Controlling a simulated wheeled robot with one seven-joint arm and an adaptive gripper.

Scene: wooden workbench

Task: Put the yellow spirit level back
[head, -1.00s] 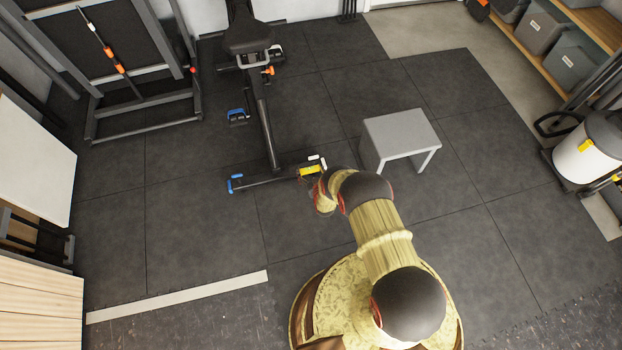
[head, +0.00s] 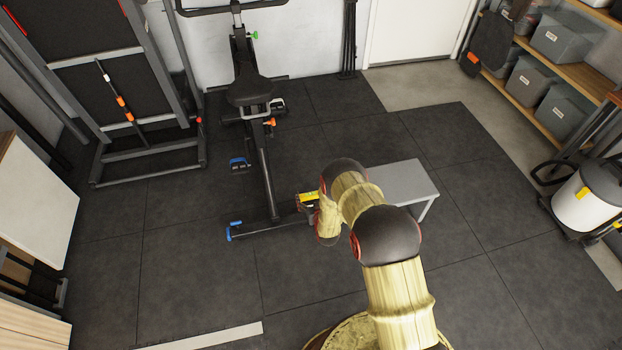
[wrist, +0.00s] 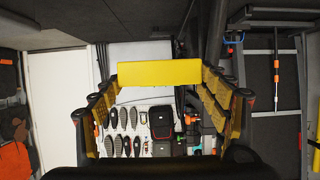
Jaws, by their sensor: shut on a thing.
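The yellow spirit level (wrist: 160,73) spans between the two fingers of my gripper (wrist: 165,95) in the wrist view, its flat yellow side toward the camera. My gripper is shut on it, with a yellow-and-black finger on each side. In the head view a small piece of the yellow level (head: 309,197) shows at the end of my arm, beside the exercise bike's foot. The rest of it and most of my gripper (head: 307,205) are hidden by my arm. The level is held up in the air. I cannot make out its resting place.
An exercise bike (head: 262,150) stands ahead. A grey stool (head: 405,181) is right of my arm. A folded treadmill (head: 100,55) is at the back left, shelves with grey bins (head: 560,42) and a vacuum (head: 585,195) at the right. Dark floor (head: 500,235) is clear between.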

